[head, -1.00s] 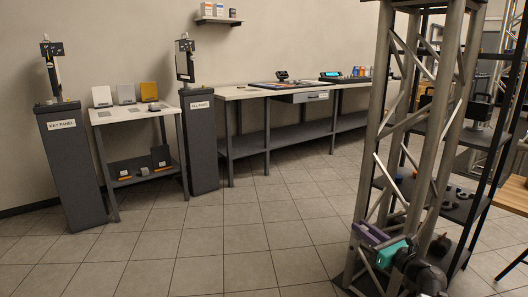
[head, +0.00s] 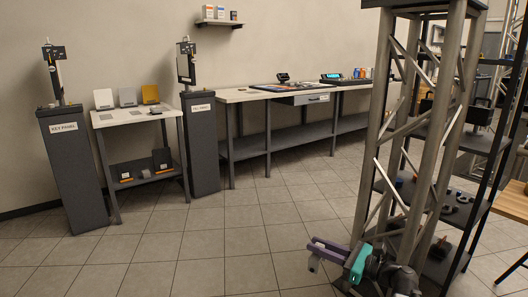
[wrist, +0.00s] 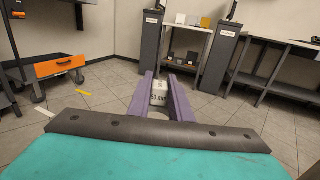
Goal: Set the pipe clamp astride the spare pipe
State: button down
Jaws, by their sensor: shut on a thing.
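My gripper (head: 313,252) has purple fingers and extends left from the teal wrist, low in front of the truss tower. It is shut on a small grey-white piece (head: 313,264), which I take to be the pipe clamp. In the wrist view the same piece (wrist: 159,98) sits between the two purple fingers and bears a label that seems to read 50 mm. Its underside and any opening are hidden. I cannot pick out the spare pipe in either view.
A truss tower (head: 374,140) stands close behind my arm. Two dark pedestals (head: 73,180) flank a small table (head: 138,116), with a long bench (head: 240,95) to their right. Open tiled floor (head: 240,245) lies between.

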notch_tip(320, 180, up, 20)
jog(key=p, duration=2.6)
jog(key=shift+f, duration=0.2)
jog(key=shift+s, duration=0.15)
